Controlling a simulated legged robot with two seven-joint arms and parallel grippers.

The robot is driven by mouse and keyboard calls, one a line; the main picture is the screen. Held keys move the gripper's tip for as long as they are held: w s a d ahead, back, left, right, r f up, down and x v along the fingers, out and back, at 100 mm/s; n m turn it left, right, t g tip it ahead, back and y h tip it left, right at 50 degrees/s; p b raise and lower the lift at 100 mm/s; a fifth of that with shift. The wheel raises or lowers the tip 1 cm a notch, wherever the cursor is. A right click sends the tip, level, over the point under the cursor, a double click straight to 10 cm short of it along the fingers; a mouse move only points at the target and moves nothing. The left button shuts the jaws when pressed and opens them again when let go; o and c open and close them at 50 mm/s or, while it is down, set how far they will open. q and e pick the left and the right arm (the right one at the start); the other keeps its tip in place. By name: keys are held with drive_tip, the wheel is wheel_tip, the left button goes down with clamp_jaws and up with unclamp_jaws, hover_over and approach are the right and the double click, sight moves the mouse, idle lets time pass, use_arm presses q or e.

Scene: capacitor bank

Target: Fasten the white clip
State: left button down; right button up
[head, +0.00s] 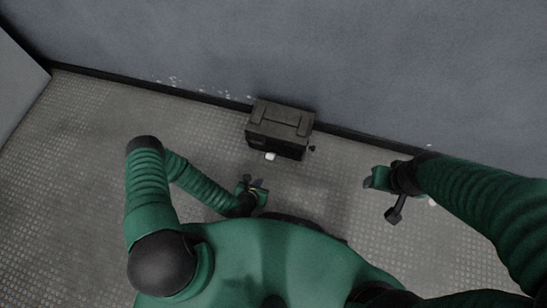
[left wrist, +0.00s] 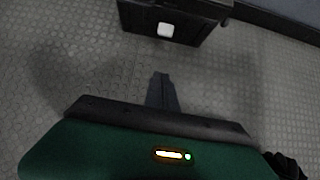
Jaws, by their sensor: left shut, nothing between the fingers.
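The white clip (head: 270,156) is a small white block low on the front face of a dark box (head: 283,117). In the left wrist view the white clip (left wrist: 165,30) shows at the top, on the dark box's face (left wrist: 196,32). My left gripper (head: 254,184) is just in front of the box, below the clip in the picture, and apart from it. In the left wrist view its fingers (left wrist: 161,90) are together, with nothing between them. My right gripper (head: 372,181) is to the right of the box, away from the clip; its finger opening is unclear.
The box stands on a textured grey metal floor (head: 90,150) against a blue-grey wall (head: 350,50) with a dark base strip. Small white specks (head: 200,88) lie along the wall's foot. The floor left of the box is clear.

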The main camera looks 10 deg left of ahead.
use_arm(q)
drive_tip(key=w+f+b, duration=0.5)
drive_tip(key=w+b, duration=0.3)
drive_tip(key=w, duration=0.2)
drive_tip(key=shift+d+f, duration=0.2)
drive_tip(key=shift+w, duration=0.1)
